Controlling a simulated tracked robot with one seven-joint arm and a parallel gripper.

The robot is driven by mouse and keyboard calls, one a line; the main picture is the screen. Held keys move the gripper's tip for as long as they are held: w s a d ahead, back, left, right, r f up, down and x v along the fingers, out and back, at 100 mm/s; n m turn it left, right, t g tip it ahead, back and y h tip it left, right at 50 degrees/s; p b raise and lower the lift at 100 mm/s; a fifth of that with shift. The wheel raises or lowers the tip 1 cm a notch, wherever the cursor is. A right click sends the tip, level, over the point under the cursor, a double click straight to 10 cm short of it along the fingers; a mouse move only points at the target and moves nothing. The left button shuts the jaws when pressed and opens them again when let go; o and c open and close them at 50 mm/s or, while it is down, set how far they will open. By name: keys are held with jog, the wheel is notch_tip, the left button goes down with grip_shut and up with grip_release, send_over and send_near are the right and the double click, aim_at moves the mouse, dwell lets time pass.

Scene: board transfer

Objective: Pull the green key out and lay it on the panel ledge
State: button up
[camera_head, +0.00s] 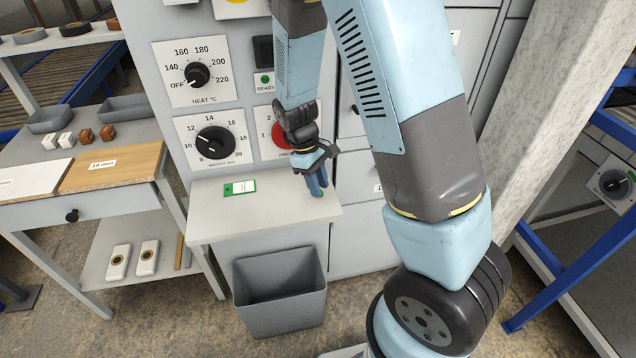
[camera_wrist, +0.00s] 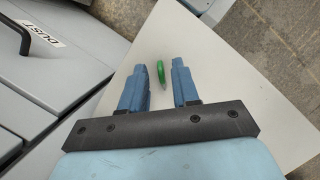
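The green key (camera_wrist: 161,75) shows in the wrist view between my two blue fingers, with a gap on either side. It is small, with a pale tip, and appears to rest on the pale ledge (camera_wrist: 205,120). In the head view the ledge (camera_head: 265,215) juts out below the panel dials, and a bit of green (camera_head: 319,194) shows beside my fingertips. My gripper (camera_head: 317,188) is open, pointing down over the ledge's right part; its fingers also show apart in the wrist view (camera_wrist: 159,68). Whether the fingertips touch the ledge cannot be told.
A green-and-white tag (camera_head: 240,187) lies on the ledge's left part. Above are a heat dial (camera_head: 198,75), a lower dial (camera_head: 214,142) and a red knob (camera_head: 281,136), partly behind my arm. A grey bin (camera_head: 280,290) stands below. A workbench (camera_head: 110,167) is at left.

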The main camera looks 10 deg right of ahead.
jog(key=shift+o, duration=0.3)
jog(key=shift+w+r, duration=0.1)
jog(key=shift+r, duration=0.05)
jog(key=v, duration=1.3)
jog(key=shift+r, duration=0.2)
jog(key=shift+a, duration=0.1)
